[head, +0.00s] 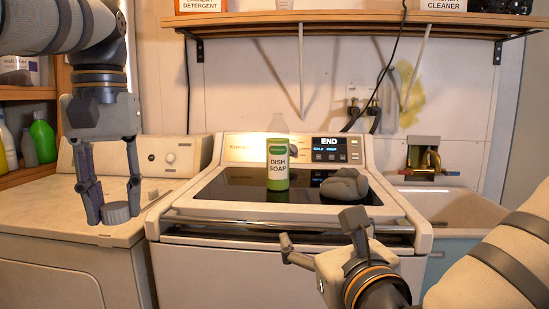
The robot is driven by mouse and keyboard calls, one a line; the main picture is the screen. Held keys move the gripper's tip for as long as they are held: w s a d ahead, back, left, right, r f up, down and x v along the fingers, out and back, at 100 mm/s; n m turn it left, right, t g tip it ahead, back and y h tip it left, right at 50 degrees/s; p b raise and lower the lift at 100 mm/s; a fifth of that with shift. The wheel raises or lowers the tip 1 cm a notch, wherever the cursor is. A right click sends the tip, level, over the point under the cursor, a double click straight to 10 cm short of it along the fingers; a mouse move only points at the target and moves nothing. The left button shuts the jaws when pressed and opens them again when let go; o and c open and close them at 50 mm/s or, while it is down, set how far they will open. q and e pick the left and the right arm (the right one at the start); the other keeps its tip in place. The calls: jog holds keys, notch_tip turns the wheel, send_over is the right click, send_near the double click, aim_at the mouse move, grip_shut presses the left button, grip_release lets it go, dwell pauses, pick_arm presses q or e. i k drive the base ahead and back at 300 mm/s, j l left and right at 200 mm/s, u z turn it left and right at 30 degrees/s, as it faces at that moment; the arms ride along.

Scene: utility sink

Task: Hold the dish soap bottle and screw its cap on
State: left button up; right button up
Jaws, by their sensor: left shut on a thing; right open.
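The dish soap bottle (278,170), green with a "DISH SOAP" label and a pale, translucent upper part, stands upright on the dark glass lid of the middle washing machine. I see no cap on its top. My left gripper (112,206) points down over the left machine's top, well left of the bottle. It is shut on a short grey round piece, which looks like the cap (117,212). My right gripper (319,231) is open and empty, in front of the middle machine's front edge, nearer to me and lower than the bottle.
A grey crumpled cloth-like lump (345,185) lies on the lid right of the bottle. A sink (455,206) with a brass tap is at the right. A shelf (350,18) with containers hangs above. Green bottles (42,138) stand on shelves at the left.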

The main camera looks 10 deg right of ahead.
aim_at(278, 132)
jog(key=i, duration=1)
